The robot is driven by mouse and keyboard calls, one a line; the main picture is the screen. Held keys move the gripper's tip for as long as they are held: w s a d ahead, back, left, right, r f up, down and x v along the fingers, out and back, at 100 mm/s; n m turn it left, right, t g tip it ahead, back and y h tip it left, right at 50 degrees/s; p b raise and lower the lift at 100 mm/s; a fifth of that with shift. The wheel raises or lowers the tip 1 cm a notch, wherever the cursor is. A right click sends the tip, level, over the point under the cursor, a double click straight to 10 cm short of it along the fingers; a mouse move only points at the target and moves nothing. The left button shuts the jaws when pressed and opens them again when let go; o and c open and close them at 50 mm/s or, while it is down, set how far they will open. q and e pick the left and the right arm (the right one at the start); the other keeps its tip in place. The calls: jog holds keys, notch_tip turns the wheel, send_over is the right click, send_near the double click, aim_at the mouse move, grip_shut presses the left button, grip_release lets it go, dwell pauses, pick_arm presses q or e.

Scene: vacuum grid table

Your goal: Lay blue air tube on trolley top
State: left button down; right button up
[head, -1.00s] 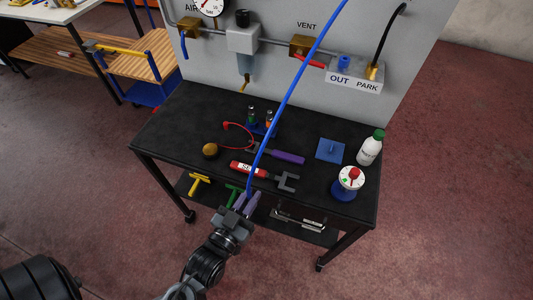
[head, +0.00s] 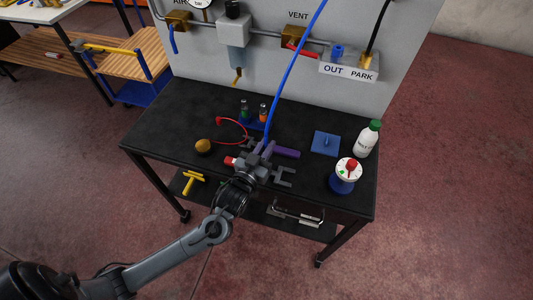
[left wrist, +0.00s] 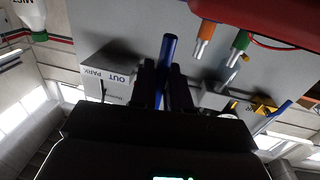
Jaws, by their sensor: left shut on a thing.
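The blue air tube (head: 290,73) runs down from the top of the head view, in front of the grey panel, to my left gripper (head: 262,151). The gripper is shut on the tube's lower end, over the middle of the black trolley top (head: 170,115). In the left wrist view the tube (left wrist: 169,50) stands between the two dark fingers (left wrist: 165,78). I cannot tell whether its end touches the trolley top. My right gripper is not in view.
A purple-handled tool (head: 286,153) and a partly hidden red tool (head: 230,162) lie beside the gripper.

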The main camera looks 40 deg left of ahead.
pick_arm(q)
jog(key=shift+w+a+f+b, duration=0.15)
jog(key=shift+f+b, duration=0.5)
jog(key=shift+f, duration=1.2)
jog(key=shift+w+f, duration=0.15)
jog(key=shift+w, duration=0.2)
jog(key=c, duration=1.1)
grip_release()
jog(key=shift+f, duration=0.1)
